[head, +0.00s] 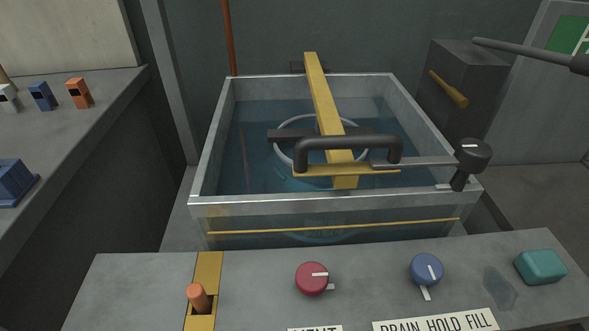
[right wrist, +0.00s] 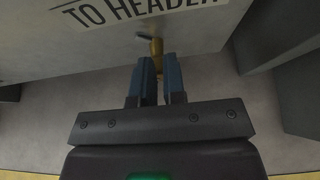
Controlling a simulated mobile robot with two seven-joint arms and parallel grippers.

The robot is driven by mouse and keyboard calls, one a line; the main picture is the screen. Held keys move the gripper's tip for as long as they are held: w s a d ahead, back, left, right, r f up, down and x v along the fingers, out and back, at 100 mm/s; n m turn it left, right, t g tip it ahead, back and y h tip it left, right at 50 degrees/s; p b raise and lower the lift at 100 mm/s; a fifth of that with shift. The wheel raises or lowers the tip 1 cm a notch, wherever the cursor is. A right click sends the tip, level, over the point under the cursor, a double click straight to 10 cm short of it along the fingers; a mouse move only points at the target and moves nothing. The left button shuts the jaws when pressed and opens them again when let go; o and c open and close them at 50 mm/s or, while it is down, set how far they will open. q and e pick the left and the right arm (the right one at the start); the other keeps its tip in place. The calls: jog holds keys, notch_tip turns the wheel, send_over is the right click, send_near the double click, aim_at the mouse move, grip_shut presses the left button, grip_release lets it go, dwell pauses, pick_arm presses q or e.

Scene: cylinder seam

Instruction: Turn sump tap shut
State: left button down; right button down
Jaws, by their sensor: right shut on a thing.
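In the right wrist view, my right gripper (right wrist: 158,63) has its two blue fingers on either side of a brass-coloured tap handle (right wrist: 157,47) and is shut on it. The handle sits close to a pale panel, below the lettering. Its lower part is hidden between the fingers. A small grey piece sticks out beside its upper end. Which way the tap is turned I cannot tell. Neither gripper shows in the head view, and my left gripper is in no view.
A water-filled tank (head: 333,203) has a yellow beam (head: 322,95) across it. In front stands a console (head: 130,285) with a red knob (head: 311,278), a blue knob (head: 426,268) and an orange lever (head: 198,297). A panel lettered "TO HEADER" (right wrist: 140,12) is close above my right gripper.

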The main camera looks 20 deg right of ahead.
jog(key=shift+w+d, duration=0.2)
jog(key=shift+d, duration=0.5)
jog(key=shift+r, duration=0.15)
jog(key=s+a, duration=0.2)
jog(key=s, duration=0.4)
jog(key=shift+s+p, duration=0.15)
jog(key=shift+p, duration=0.2)
jog(key=shift+a, duration=0.1)
